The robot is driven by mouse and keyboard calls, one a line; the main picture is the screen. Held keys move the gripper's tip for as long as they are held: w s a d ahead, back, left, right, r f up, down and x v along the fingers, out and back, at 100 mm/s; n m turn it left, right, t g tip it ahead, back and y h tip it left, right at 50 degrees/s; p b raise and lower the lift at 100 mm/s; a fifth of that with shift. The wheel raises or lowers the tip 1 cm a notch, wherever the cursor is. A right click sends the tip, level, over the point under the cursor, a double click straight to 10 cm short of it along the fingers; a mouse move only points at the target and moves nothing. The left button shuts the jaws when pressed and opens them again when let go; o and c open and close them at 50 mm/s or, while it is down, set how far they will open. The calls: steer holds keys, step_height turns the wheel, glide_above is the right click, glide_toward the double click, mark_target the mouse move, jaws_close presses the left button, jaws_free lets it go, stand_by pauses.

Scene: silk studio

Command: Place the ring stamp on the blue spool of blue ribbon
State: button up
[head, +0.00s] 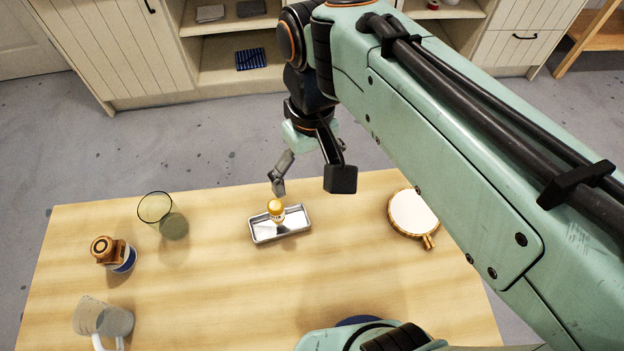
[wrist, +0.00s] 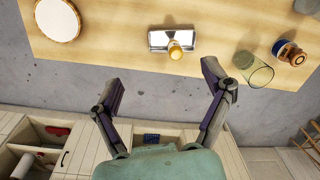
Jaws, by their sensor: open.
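A brown, copper-toned piece with a round knob, which looks like the ring stamp (head: 103,246), is at the left of the table. It appears to rest on the blue and white spool (head: 124,263); their exact contact is hard to see. In the wrist view the brown stamp (wrist: 296,57) and the blue of the spool (wrist: 281,46) show at the upper right. My gripper (head: 309,186) is open and empty, above the table's far edge and well right of them. In the wrist view its two fingers (wrist: 163,88) stand wide apart with floor between them.
A metal tray (head: 259,237) holds a small yellow-topped item (head: 276,207), close in front of my gripper. A green glass (head: 155,208) stands between tray and spool. A clear jug (head: 103,320) is front left, a round wooden-rimmed hoop (head: 412,213) right. The front middle of the table is clear.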

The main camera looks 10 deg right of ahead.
steer(key=s+d+f+m, duration=0.2)
steer(key=s, duration=0.3)
steer(key=s+d+f+m, duration=0.1)
steer(key=s+d+f, duration=0.2)
steer(key=s, duration=0.3)
steer(key=shift+d+m, duration=0.2)
steer(key=shift+m, duration=0.2)
steer(key=shift+w, duration=0.1)
